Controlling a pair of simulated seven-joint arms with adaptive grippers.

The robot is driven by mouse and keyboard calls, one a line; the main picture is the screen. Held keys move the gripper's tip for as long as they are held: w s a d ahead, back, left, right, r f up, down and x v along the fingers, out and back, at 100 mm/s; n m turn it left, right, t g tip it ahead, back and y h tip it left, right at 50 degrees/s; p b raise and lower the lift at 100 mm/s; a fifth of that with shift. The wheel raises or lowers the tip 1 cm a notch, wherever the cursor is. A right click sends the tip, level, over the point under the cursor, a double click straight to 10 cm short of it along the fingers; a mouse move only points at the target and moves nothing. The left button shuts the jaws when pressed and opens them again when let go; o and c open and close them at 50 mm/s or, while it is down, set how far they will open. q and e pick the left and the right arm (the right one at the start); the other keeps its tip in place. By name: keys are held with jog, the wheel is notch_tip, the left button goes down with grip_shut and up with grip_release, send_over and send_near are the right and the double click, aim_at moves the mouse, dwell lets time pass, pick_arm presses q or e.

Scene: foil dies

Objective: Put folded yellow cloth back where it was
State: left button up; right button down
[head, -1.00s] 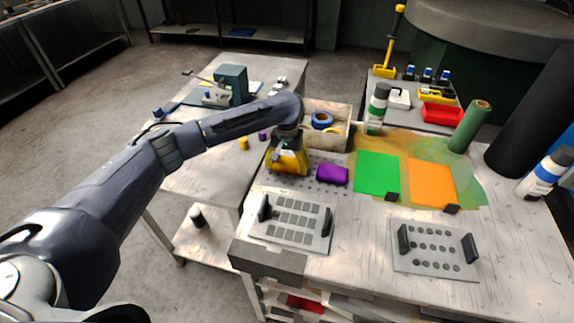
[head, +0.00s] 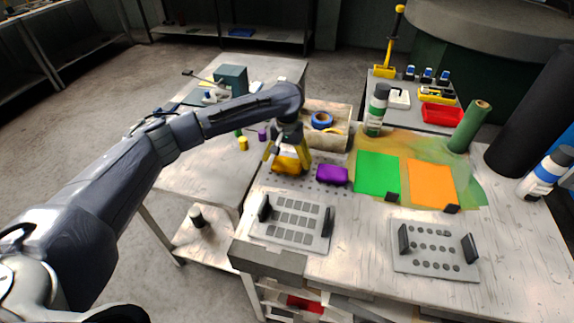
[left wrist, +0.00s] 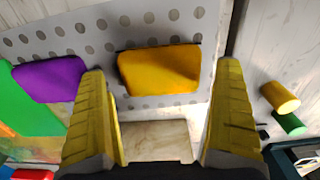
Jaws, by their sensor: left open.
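The folded yellow cloth (head: 287,165) lies on the perforated plate (head: 325,189) at the left of the main table. It shows whole in the left wrist view (left wrist: 160,69), flat on the holes. My left gripper (head: 286,158) is just above the cloth. Its yellow fingers (left wrist: 162,110) are open and spread wider than the cloth, with nothing between them at the tips. A folded purple cloth (head: 332,175) lies on the plate to the right of the yellow one. My right gripper is not in view.
A wooden bin (head: 331,142) with a blue tape roll stands behind the plate. A green sheet (head: 377,174) and an orange sheet (head: 432,183) lie to the right. Two die plates (head: 292,222) (head: 435,248) with black handles lie in front. Small yellow and purple cylinders stand on the left table.

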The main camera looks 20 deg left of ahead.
aim_at(287, 162)
pick_arm(q)
notch_tip(287, 162, up, 10)
jog(key=shift+f, duration=0.25)
jog(key=shift+w+f, duration=0.1)
dwell(0.5)
